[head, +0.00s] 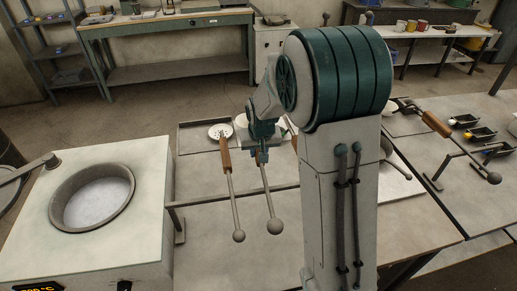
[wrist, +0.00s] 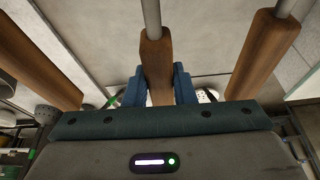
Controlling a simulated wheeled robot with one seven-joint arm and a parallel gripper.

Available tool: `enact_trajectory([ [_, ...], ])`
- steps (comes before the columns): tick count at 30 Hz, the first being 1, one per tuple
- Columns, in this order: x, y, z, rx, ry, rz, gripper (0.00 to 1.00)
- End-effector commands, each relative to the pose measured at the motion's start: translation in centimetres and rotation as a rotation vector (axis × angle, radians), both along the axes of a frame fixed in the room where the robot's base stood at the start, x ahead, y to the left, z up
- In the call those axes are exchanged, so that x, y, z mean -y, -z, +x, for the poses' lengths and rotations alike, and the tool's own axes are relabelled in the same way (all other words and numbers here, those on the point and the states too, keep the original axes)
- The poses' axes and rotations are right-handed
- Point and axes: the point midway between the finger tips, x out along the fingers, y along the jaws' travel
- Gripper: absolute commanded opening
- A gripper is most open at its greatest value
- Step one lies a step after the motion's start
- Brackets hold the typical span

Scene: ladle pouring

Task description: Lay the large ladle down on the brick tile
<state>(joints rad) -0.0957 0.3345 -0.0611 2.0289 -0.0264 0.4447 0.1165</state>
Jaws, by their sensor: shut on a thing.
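My gripper (head: 262,155) is over the middle of the workbench, its blue fingers shut on a wooden handle, which shows between them in the wrist view (wrist: 157,65). I take this tool as the large ladle; its metal rod (head: 268,191) slopes toward the near side and ends in a ball. Its far end is mostly hidden behind my wrist and arm. In the head view the rod passes over a rail, and I cannot tell whether it touches. I cannot make out the brick tile with certainty; my arm covers part of the bench.
A perforated skimmer (head: 220,131) with a wooden handle lies close left of the held tool. The rail (head: 200,201) crosses the bench. A furnace with a round crucible (head: 92,197) stands left. Another wooden-handled tool (head: 437,125) and small dark moulds (head: 482,134) are right.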

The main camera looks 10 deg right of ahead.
Motion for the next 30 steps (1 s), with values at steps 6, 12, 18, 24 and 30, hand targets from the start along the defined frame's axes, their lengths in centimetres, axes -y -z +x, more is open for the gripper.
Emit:
enact_trajectory([
  [6, 0.0, -0.06, 0.14, 0.006, 0.0, 0.001, 0.0],
  [12, 0.01, -0.06, 0.14, 0.006, 0.0, 0.001, 0.0],
  [18, 0.0, 0.1, 0.14, 0.006, 0.0, 0.001, 0.0],
  [24, 0.0, 0.37, 0.14, 0.006, 0.0, 0.001, 0.0],
  [30, 0.0, 0.39, 0.13, 0.005, 0.0, 0.0, 0.49],
])
